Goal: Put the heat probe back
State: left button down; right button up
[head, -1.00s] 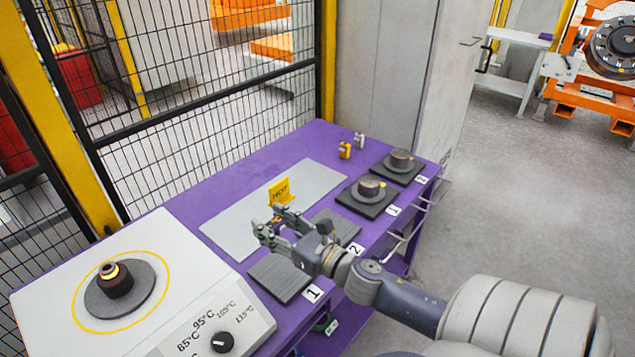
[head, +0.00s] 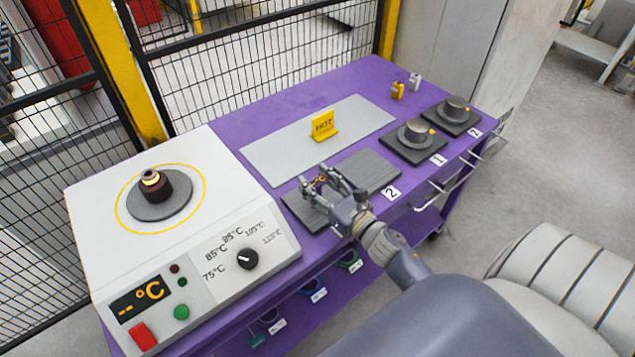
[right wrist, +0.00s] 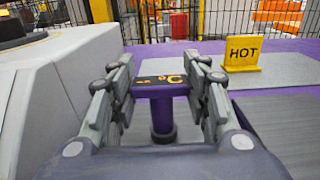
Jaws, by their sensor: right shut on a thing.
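The heat probe (right wrist: 162,88) is a purple T-shaped piece with a dark display face reading dashes and °C. In the right wrist view it sits between the fingers of my right gripper (right wrist: 160,85), which is shut on it, with its purple stem pointing down. In the head view my right gripper (head: 328,184) is above the dark ribbed pads at the bench's front edge, and the probe's lit display (head: 319,181) just shows between its fingers. I cannot tell the exact gap to the pad. My left gripper is not in view.
A white heater (head: 95,225) with a dark ringed piece stands left on the purple bench (head: 285,90). A yellow HOT sign (head: 323,125) stands on a grey plate (head: 270,160). Dark round parts (head: 415,132) stand on pads at right.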

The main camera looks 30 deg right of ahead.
jog(key=shift+f, duration=0.2)
jog(key=o, duration=1.2)
jog(key=shift+r, duration=0.15)
jog(key=shift+s+r, duration=0.1)
jog(key=shift+r, duration=0.05)
jog(key=s+b, duration=0.1)
jog(key=s, duration=0.6)
jog(key=s+d+b, duration=0.1)
jog(key=s, duration=0.2)
jog(key=shift+s+f+b, duration=0.2)
jog(key=shift+b, duration=0.1)
jog(key=shift+s+r, duration=0.15)
jog(key=shift+s, duration=0.6)
